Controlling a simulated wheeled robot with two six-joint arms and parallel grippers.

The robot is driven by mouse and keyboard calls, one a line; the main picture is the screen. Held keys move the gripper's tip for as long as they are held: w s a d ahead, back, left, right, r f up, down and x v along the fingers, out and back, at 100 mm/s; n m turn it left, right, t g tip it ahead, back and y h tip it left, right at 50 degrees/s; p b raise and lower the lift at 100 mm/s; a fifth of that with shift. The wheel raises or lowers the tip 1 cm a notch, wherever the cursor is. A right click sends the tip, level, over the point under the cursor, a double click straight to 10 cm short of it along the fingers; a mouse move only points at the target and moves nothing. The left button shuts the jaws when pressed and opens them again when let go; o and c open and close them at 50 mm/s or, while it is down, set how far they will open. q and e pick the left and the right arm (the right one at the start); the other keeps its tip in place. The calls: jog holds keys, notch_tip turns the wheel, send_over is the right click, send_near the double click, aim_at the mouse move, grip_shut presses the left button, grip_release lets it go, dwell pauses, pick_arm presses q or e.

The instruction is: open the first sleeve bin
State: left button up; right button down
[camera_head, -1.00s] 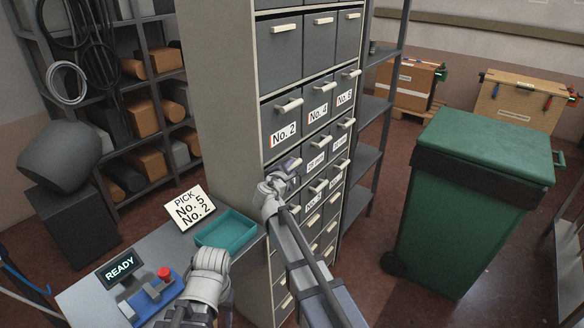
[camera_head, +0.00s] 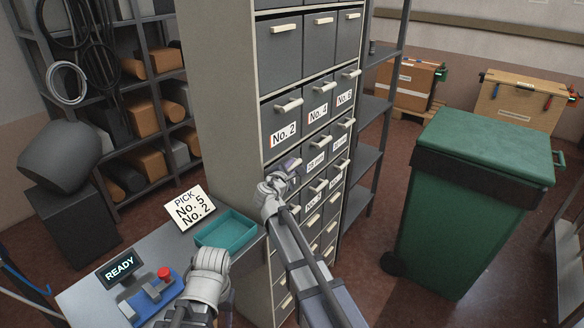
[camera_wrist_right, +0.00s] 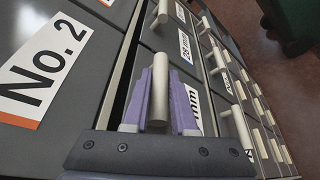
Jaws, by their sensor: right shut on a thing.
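The grey bin cabinet (camera_head: 224,110) stands in the middle of the head view, with several rows of bins with pale bar handles. My right gripper (camera_head: 292,166) is at the front of a bin in the row below bin No. 2 (camera_head: 283,128). In the right wrist view its purple fingers (camera_wrist_right: 160,105) are shut on that bin's pale handle (camera_wrist_right: 158,88), one on each side. The bin's label (camera_wrist_right: 193,104) is partly hidden by a finger; "mm" can be read. My left arm is low in the head view, above the worktop; its fingertips cannot be made out.
A teal tray (camera_head: 226,231), a sign reading PICK No. 5 No. 2 (camera_head: 189,208) and a READY display (camera_head: 121,264) are on the worktop (camera_head: 88,298). A green wheeled bin (camera_head: 458,215) stands at right, with open floor between it and the cabinet.

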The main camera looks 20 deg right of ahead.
jog(key=shift+s+f, duration=0.1)
jog(key=s+d+f+m+t+b, duration=0.1)
jog(key=s+d+f+m+b, duration=0.1)
jog(key=s+d+f+b, duration=0.2)
jog(key=shift+s+d+f+b, duration=0.3)
jog(key=shift+s+b, duration=0.55)
jog(key=shift+b, duration=0.35)
dwell(0.4)
jog(key=c, duration=1)
grip_release()
jog(key=shift+s, duration=0.15)
